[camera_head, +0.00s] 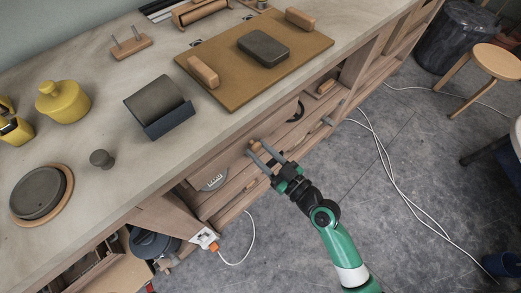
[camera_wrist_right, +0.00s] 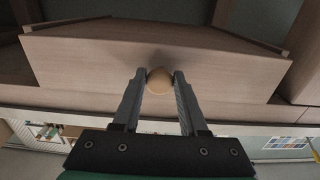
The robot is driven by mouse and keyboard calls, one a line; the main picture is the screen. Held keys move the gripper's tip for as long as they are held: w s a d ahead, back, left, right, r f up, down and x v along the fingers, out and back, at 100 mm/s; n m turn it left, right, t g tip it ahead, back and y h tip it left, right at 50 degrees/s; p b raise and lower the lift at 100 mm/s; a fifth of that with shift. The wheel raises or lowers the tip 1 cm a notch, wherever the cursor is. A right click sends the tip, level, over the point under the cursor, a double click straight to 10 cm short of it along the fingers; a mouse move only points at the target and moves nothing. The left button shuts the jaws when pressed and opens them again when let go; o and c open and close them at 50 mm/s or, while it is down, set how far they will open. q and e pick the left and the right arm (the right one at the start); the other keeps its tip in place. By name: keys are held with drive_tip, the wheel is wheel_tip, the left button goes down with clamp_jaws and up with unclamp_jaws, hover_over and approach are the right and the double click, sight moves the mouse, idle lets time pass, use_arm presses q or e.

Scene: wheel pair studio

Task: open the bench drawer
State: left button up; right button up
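The bench drawer (camera_wrist_right: 80,62) has a plain wooden front below the worktop edge. Its round, light wooden knob (camera_wrist_right: 160,80) shows in the wrist view and also in the head view (camera_head: 254,146). My right gripper (camera_head: 261,150) reaches up to it from the floor side. In the wrist view its two grey fingers (camera_wrist_right: 160,74) lie on either side of the knob and appear to touch it. My left gripper is in neither view.
On the bench (camera_head: 115,180) are a brown board (camera_head: 225,90) with a dark block (camera_head: 263,47), a blue-grey holder (camera_head: 168,122), a yellow pot (camera_head: 63,101) and a dark round plate (camera_head: 38,193). Open shelves lie below. A white cable (camera_head: 385,165) crosses the floor, near a stool (camera_head: 495,62).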

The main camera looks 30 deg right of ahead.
clamp_jaws()
idle(1.0)
